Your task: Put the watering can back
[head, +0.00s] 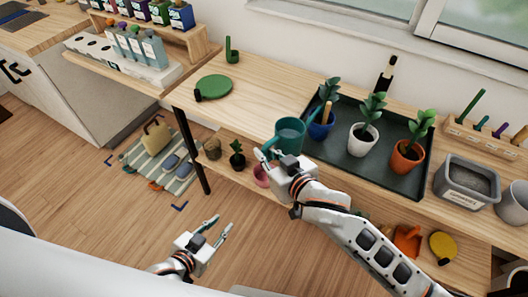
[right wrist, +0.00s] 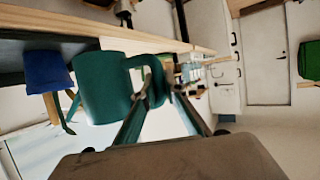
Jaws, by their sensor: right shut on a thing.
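The teal watering can (head: 291,134) is at the front edge of the wooden bench, left of the dark plant tray. My right gripper (head: 265,160) is shut on its loop handle. In the right wrist view the can's body (right wrist: 103,87) is left of the fingers, with its handle between them (right wrist: 157,85). My left gripper (head: 220,228) is open and empty, low over the floor in front of the bench.
The dark tray (head: 343,150) holds plants in blue (head: 320,126), white (head: 363,140) and orange (head: 407,155) pots. A grey bin (head: 466,182) stands right. Small pots sit on the lower shelf.

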